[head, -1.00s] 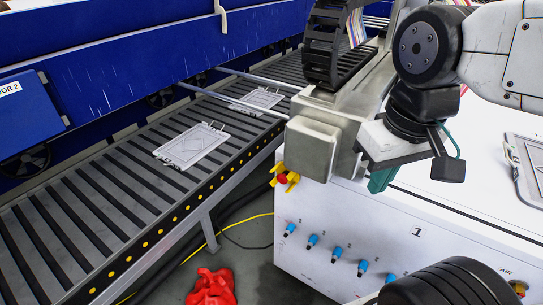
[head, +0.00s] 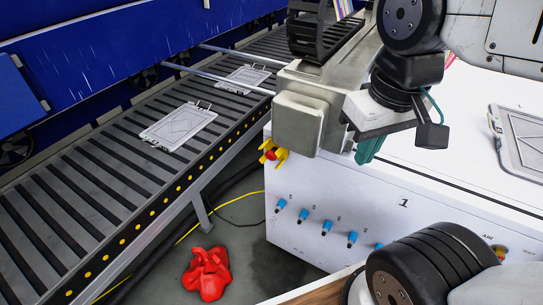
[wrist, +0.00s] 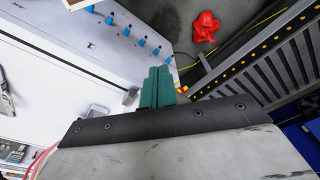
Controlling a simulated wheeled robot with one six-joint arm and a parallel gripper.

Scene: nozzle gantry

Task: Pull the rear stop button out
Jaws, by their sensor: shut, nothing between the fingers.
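A red stop button with a yellow guard (head: 272,154) sits at the left corner of the white cabinet (head: 335,185) in the head view. I cannot tell for certain which is the rear one. My gripper (head: 367,150) has teal fingers, pressed together and empty, pointing down by the cabinet's top edge, right of the guarded button and apart from it.
Several blue fittings (head: 327,227) stick out of the cabinet front. A roller conveyor (head: 80,205) runs at left. A red crumpled thing (head: 207,273) lies on the floor.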

